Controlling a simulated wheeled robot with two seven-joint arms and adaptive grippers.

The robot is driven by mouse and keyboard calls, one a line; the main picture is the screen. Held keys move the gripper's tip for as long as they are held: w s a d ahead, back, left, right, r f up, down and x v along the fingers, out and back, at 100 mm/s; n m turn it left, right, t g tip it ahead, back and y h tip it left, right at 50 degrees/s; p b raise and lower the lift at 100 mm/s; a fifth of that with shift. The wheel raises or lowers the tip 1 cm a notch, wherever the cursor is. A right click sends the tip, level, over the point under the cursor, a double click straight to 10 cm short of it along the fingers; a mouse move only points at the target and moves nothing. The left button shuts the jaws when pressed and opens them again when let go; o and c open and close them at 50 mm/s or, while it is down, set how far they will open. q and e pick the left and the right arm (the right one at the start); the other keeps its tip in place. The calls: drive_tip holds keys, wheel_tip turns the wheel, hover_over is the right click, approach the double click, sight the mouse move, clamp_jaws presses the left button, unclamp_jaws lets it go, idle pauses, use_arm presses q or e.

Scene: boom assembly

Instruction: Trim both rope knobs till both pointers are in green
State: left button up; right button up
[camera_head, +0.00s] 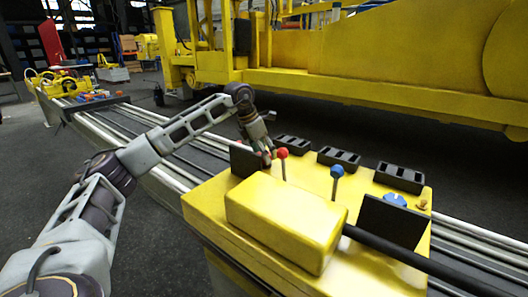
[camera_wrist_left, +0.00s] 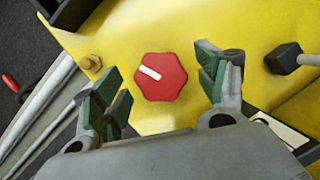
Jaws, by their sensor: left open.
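The red knob (camera_wrist_left: 161,77), with a white pointer line towards its upper left, sits on the yellow panel in the left wrist view. My left gripper (camera_wrist_left: 162,88) is open, its green-padded fingers on either side of the knob with gaps between. In the head view my left gripper (camera_head: 264,149) is low over the panel's far left part, beside a dark upright plate (camera_head: 247,161). The blue knob (camera_head: 395,200) is at the panel's right, behind another dark plate (camera_head: 391,222). No gauge pointer or green zone shows. My right gripper is not in view.
A red-ball lever (camera_head: 282,154) and a blue-ball lever (camera_head: 337,171) stand up from the yellow console (camera_head: 208,203). A raised yellow box (camera_head: 284,220) is in front of them. Black slotted blocks (camera_head: 339,158) line the far edge. A black bar (camera_head: 420,264) extends lower right.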

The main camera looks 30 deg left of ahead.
use_arm(q)
drive_tip(key=shift+r, duration=0.1)
drive_tip(key=v, duration=1.1)
drive_tip(key=shift+r, duration=0.35)
drive_tip(key=shift+s+a, duration=0.1)
drive_tip(key=shift+s, duration=0.05)
idle(0.4)
